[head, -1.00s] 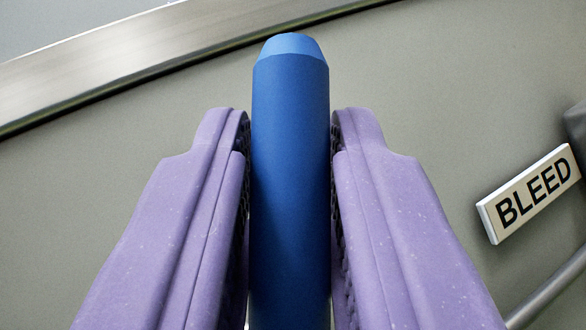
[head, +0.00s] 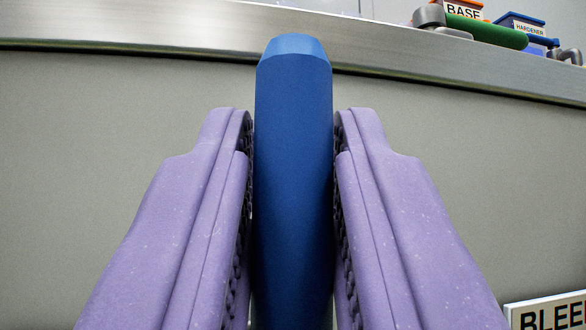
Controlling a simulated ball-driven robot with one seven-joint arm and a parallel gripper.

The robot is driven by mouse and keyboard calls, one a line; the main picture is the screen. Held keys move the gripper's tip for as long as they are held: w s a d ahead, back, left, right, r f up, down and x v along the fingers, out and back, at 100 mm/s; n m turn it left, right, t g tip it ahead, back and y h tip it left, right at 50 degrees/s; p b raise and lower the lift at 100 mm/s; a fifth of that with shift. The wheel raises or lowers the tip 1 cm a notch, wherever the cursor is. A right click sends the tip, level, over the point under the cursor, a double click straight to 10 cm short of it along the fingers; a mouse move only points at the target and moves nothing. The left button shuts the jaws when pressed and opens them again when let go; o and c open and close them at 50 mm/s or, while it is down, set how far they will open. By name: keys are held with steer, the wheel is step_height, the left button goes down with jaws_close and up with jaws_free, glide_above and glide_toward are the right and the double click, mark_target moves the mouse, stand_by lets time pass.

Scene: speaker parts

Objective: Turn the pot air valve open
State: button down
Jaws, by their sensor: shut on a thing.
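A blue lever handle with a bevelled tip (head: 293,150), which looks like the air valve's handle, stands upright in the middle of the head view. My gripper (head: 293,125) has its two purple fingers on either side of the handle and is shut on it. The handle's tip sticks out past the fingertips. The lower end of the handle and the valve body are out of view below.
A flat grey panel (head: 130,140) lies behind the handle. A metal edge (head: 130,30) runs across the top. A white BLEED label (head: 550,312) is at the lower right. Beyond the edge are a BASE box (head: 463,10), a HARDENER box (head: 520,24) and a green-handled item (head: 490,32).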

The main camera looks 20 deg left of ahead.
steer(key=c, duration=1.1)
jaws_free()
steer(key=shift+o, duration=0.2)
steer(key=v, duration=0.8)
steer(key=shift+p, duration=0.4)
steer(key=shift+a, duration=0.1)
